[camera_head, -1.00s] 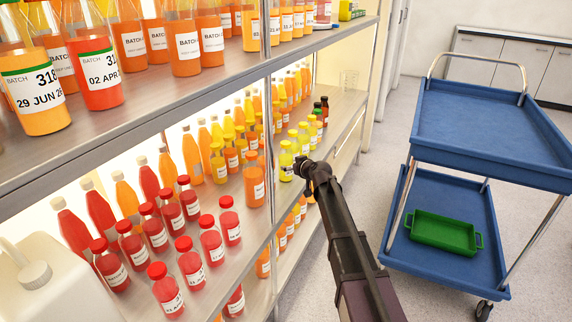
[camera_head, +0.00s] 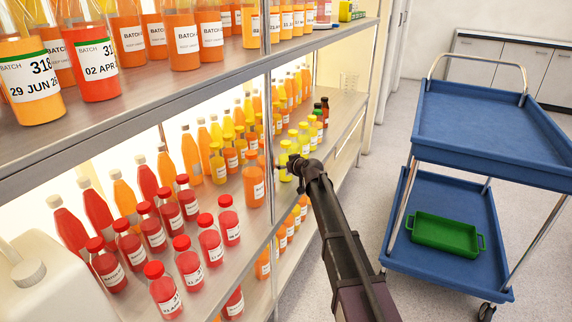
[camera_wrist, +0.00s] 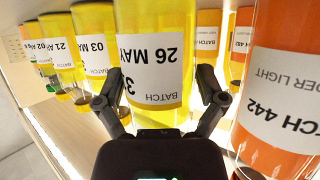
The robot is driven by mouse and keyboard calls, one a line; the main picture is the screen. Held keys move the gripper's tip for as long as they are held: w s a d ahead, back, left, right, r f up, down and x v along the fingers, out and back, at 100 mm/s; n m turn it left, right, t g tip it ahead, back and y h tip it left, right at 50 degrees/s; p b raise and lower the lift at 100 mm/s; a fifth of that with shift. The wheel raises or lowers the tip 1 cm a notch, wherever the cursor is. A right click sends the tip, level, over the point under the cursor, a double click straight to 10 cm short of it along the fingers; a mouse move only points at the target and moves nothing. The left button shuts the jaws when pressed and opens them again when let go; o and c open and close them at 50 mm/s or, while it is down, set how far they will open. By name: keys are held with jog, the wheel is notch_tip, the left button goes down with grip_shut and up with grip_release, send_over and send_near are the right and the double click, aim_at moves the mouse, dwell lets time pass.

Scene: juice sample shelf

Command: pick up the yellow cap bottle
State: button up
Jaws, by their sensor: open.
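Several yellow bottles with yellow caps stand in a row along the front of the middle shelf. In the head view, my gripper (camera_head: 294,166) is at the nearest one (camera_head: 285,155) and partly covers this bottle. In the wrist view, my gripper (camera_wrist: 157,90) is open, with one finger on each side of a yellow bottle (camera_wrist: 178,50) labelled 26 MAY. The bottle is upside down in that picture. Its cap is out of the wrist view, and I cannot tell whether the fingers touch it.
An orange bottle (camera_head: 254,183) stands close to the left; more yellow bottles (camera_head: 303,138) stand behind. Red-capped bottles (camera_head: 161,290) fill the near shelf. The upper shelf (camera_head: 160,95) overhangs. A blue cart (camera_head: 490,125) with a green tray (camera_head: 445,236) stands right, with clear floor between.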

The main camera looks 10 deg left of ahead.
aim_at(286, 154)
jog(key=c, duration=1)
jog(key=shift+r, duration=0.2)
notch_tip(286, 154, up, 4)
jog(key=p, duration=0.4)
jog(key=shift+f, duration=0.15)
jog(key=s+d+p, duration=0.1)
jog(key=s+d, duration=1)
jog(key=shift+s+r, duration=0.25)
jog(key=shift+r, duration=0.2)
jog(key=shift+r, duration=0.1)
jog(key=shift+r+p, duration=1.95)
jog(key=shift+p, duration=0.1)
jog(key=shift+r, duration=0.1)
notch_tip(286, 154, up, 23)
jog(key=p, duration=2.2)
jog(key=shift+f+p, duration=0.2)
jog(key=shift+p, duration=0.2)
